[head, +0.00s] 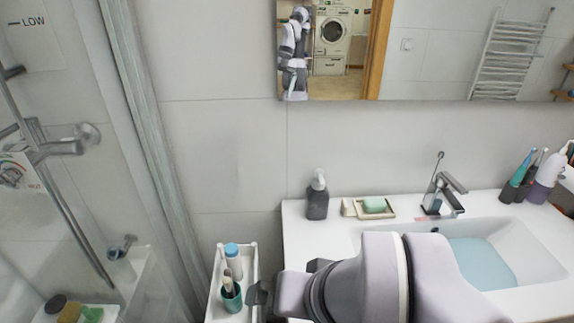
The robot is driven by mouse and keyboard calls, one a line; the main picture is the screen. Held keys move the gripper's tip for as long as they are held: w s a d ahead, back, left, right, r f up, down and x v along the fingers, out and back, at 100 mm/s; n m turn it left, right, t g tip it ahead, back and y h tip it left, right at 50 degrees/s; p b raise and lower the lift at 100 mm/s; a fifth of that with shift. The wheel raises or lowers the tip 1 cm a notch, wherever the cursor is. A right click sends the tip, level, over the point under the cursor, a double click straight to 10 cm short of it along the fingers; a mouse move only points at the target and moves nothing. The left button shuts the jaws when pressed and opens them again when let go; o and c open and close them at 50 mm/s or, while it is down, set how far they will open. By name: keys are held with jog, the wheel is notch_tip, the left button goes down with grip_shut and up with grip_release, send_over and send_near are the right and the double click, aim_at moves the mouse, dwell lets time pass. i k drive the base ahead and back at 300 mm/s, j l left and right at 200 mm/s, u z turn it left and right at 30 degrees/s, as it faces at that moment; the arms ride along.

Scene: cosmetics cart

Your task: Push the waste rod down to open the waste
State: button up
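The waste rod (437,166) is a thin metal rod with a small knob on top. It stands up behind the chrome faucet (447,187) at the back of the white washbasin (530,240). Bluish water (482,260) stands in the basin. My arm crosses the front of the basin and hides its front left part and the drain. My gripper (260,293) is dark and points left, beside the cart, well to the left of the rod and lower in the picture. Its fingers are small and partly merged, so I cannot tell whether they are apart.
A dark soap dispenser (318,198) and a soap dish (376,209) with green soap stand left of the faucet. Toothbrushes (520,176) and a white bottle stand at the right. A white cart (215,300) holds a blue-capped bottle (233,261) and a teal cup (231,298) near my gripper.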

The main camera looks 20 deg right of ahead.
aim_at(440, 154)
jog(key=z, duration=1.5)
jog(key=i+l+u, duration=0.1)
jog(key=l, duration=0.25)
jog(key=i+l, duration=0.25)
jog(key=l, duration=0.15)
jog(key=i+l+u, duration=0.15)
jog(key=l, duration=0.25)
